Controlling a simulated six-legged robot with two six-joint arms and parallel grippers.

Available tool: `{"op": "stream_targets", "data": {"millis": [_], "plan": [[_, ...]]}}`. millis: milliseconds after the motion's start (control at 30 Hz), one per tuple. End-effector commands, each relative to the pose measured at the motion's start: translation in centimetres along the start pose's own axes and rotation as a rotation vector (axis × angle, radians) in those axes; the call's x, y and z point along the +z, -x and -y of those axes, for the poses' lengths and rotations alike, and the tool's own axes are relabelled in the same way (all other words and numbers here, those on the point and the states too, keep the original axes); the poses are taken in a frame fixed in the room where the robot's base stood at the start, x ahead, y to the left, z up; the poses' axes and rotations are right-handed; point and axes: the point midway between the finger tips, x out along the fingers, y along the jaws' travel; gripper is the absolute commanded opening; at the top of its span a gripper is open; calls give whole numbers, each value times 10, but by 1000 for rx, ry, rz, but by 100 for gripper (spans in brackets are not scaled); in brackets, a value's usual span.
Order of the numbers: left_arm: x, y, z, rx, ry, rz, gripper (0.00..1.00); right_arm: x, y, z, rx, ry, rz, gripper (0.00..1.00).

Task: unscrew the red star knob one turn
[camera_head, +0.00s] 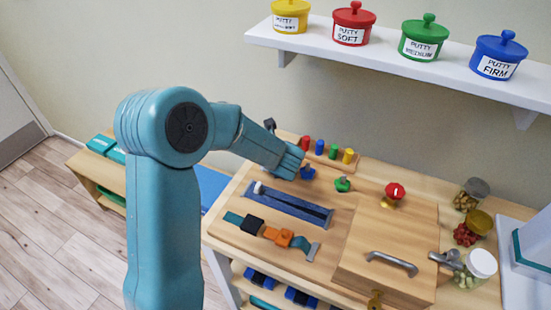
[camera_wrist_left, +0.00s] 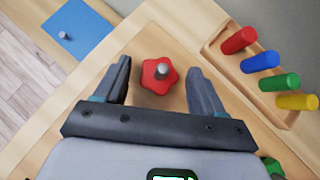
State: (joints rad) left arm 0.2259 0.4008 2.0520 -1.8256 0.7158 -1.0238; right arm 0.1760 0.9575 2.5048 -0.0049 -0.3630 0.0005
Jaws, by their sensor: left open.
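The red star knob (camera_wrist_left: 160,76) sits on a grey threaded stud on the wooden board in the left wrist view. My left gripper (camera_wrist_left: 158,69) is open, with one finger on each side of the knob and a visible gap on both sides. Whether the fingertips are down at the knob's height is hard to tell. In the head view my left gripper (camera_head: 291,161) hides the knob. A blue knob (camera_head: 308,173) and a green knob (camera_head: 342,184) stand to the right of it.
A peg rack with red, blue, green and yellow pegs (camera_wrist_left: 264,62) stands close to the right finger. A wooden box (camera_head: 385,240) with a grey handle and a red-topped knob (camera_head: 395,191) is further right. Jars (camera_head: 482,263) line the right edge. A shelf (camera_head: 390,60) holds putty pots.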

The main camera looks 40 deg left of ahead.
Motion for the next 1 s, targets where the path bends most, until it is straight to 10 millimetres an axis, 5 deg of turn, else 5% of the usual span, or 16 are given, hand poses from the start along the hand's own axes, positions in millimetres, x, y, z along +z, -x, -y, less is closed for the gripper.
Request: {"op": "stream_targets", "data": {"millis": [100, 267, 1000], "plan": [[0, 0, 0, 0, 0, 0, 63, 0, 0, 0, 0, 0, 0, 40], [0, 0, 0, 1, 0, 0, 13, 0, 0, 0, 0, 0, 0, 40], [1, 0, 5, 228, 225, 1, 13, 0, 6, 2, 0, 0, 0, 40]]}}
